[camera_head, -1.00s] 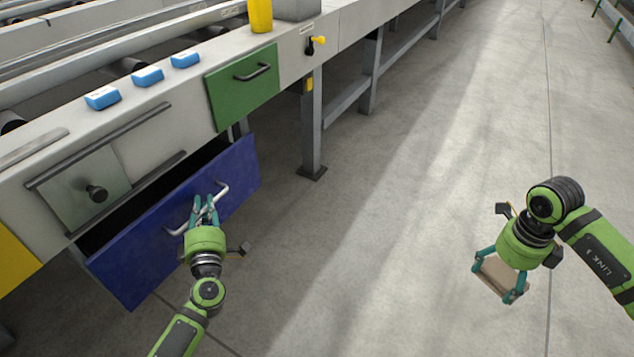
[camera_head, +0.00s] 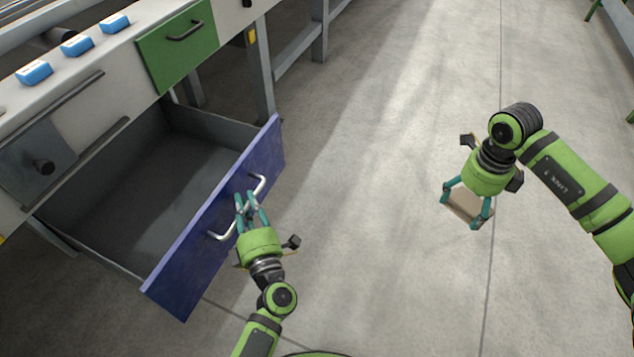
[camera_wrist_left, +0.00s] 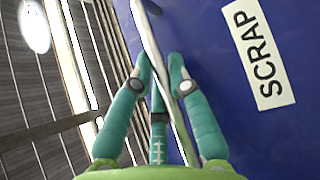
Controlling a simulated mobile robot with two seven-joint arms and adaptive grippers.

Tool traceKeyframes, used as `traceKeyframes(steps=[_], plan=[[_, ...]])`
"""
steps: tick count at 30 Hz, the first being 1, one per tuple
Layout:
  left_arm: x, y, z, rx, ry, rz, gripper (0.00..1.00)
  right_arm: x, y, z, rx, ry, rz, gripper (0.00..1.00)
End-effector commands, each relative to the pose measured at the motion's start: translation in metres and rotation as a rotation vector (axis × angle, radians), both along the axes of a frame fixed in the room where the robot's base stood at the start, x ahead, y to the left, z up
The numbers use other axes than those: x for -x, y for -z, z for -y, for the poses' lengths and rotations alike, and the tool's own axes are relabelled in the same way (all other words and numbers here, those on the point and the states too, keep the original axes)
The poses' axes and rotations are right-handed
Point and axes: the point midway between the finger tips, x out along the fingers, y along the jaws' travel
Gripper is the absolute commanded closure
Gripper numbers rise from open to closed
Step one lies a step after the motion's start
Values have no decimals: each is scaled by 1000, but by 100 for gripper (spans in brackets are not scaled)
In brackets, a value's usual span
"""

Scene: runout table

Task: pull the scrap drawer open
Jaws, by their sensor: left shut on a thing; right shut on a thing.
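The scrap drawer with its blue front (camera_head: 185,275) stands well out from the table, and its grey inside (camera_head: 150,190) looks empty. My left gripper (camera_head: 246,200) is shut on the drawer's pale bar handle (camera_head: 222,236). In the left wrist view the fingers (camera_wrist_left: 160,75) close around the handle (camera_wrist_left: 150,40), beside a white SCRAP label (camera_wrist_left: 258,55) on the blue front. My right gripper (camera_head: 462,205) is shut on a flat tan block (camera_head: 470,207) and holds it above the floor, away from the drawer.
A green drawer (camera_head: 178,45) with a dark handle is shut above. Several blue-and-white blocks (camera_head: 77,45) lie on the table top. The floor (camera_head: 370,170) between my arms is clear.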

Motion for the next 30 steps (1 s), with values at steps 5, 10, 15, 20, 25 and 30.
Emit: traceKeyframes(steps=[5,10,15,20,25,30], plan=[[3,1,5,-3,-2,-2,100,0,0,0,0,0,0,52],[3,1,5,-3,-2,-2,100,0,0,0,0,0,0,52],[3,1,4,-3,-3,-3,70,0,0,0,0,0,0,52],[2,1,4,-2,-2,-2,70,0,0,0,0,0,0,52],[3,1,5,-1,-1,-1,70,0,0,0,0,0,0,52],[19,4,11,1,-1,-4,70,0,0,0,0,0,0,52]])
